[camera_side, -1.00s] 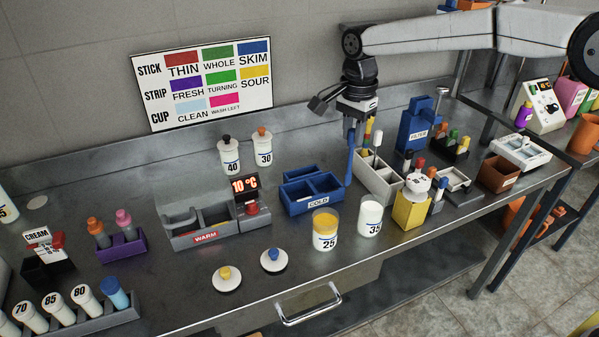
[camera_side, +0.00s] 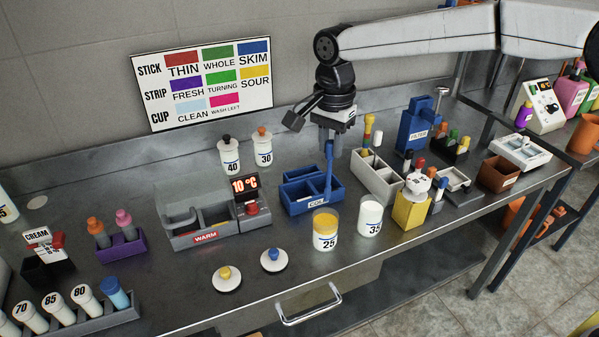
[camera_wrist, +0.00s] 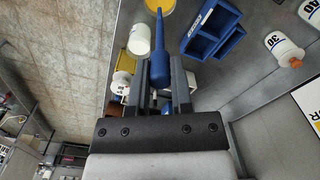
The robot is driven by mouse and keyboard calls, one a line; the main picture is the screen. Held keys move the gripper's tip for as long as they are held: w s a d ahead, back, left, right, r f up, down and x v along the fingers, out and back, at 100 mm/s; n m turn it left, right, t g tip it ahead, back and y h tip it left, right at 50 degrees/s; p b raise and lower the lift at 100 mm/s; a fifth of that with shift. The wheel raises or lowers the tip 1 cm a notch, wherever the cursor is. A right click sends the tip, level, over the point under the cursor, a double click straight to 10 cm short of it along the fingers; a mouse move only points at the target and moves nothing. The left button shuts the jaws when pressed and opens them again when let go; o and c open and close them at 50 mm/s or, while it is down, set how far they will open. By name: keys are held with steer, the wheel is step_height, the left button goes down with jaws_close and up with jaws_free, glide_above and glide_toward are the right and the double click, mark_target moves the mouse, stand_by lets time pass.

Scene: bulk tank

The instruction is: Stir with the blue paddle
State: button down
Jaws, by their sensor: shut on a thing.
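The blue paddle (camera_side: 328,168) hangs about upright from my gripper (camera_side: 328,143), which is shut on its upper part. In the side view its lower end overlaps the right part of the blue COLD box (camera_side: 296,205); I cannot tell whether it is inside or above it. In the wrist view the paddle (camera_wrist: 160,62) lies between my fingers (camera_wrist: 161,80) and points toward the yellow-filled cup. That cup, marked 25 (camera_side: 325,238), and the white cup marked 35 (camera_side: 370,218) stand in front of the COLD box.
The grey WARM box (camera_side: 190,240) with a 10 °C display is left of the COLD box. Bottles 40 (camera_side: 230,160) and 30 (camera_side: 263,150) stand behind. A white rack (camera_side: 372,180) and yellow box (camera_side: 409,213) are to the right. Two lids lie in front on clear steel.

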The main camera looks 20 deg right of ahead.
mark_target(325, 201)
steer(key=shift+f, duration=5.7)
steer(key=shift+a, duration=0.2)
